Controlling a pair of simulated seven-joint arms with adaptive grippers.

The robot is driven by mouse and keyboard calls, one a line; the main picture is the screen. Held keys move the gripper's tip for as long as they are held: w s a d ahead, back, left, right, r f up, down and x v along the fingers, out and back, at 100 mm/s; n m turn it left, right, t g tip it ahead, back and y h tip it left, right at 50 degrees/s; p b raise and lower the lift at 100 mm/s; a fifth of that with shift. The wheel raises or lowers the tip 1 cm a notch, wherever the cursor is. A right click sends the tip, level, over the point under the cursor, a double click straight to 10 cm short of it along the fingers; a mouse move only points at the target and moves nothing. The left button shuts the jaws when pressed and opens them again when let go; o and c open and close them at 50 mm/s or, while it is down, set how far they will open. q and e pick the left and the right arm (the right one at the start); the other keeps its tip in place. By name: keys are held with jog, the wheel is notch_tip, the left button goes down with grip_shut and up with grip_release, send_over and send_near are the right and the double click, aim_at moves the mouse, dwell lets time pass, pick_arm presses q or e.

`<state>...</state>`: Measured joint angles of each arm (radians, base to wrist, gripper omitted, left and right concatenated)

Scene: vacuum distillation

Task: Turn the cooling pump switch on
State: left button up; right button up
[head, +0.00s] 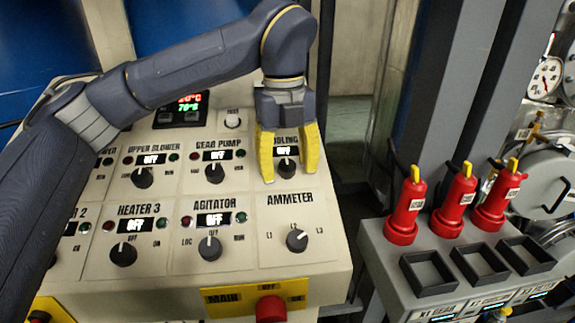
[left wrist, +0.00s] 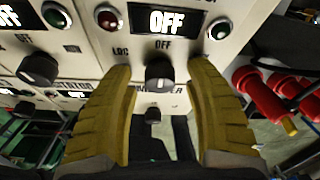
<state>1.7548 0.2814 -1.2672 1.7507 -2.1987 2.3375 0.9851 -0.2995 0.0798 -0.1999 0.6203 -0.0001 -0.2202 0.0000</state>
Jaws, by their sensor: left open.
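The cooling pump switch is a black rotary knob (head: 287,168) on the upper right of the sloped control panel (head: 180,275). Its small display (head: 285,151) reads OFF in the head view. In the left wrist view the knob (left wrist: 159,73) points up at OFF, below a larger OFF display (left wrist: 166,20). My left gripper (head: 288,172) has yellow fingers, open, one on each side of the knob. In the left wrist view the gripper (left wrist: 162,85) shows a gap between each finger and the knob. The right gripper is not in view.
A gear pump knob (head: 214,175) is left of the cooling knob, and an ammeter knob (head: 297,240) is below it. A red button (head: 270,308) is on the panel's front. Red plugs (head: 405,210) and empty black holders (head: 428,272) stand on a grey box at the right.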

pick_arm(q)
jog(key=shift+c, duration=0.5)
grip_shut()
jog(key=m+y, duration=0.2)
jog(key=m, duration=0.3)
jog(key=m+y, duration=0.1)
jog(key=m, duration=0.2)
jog(key=m+t+y, duration=0.1)
jog(key=m, duration=0.1)
jog(key=shift+m, duration=0.7)
dwell(0.3)
jog(key=shift+o, duration=0.5)
grip_release()
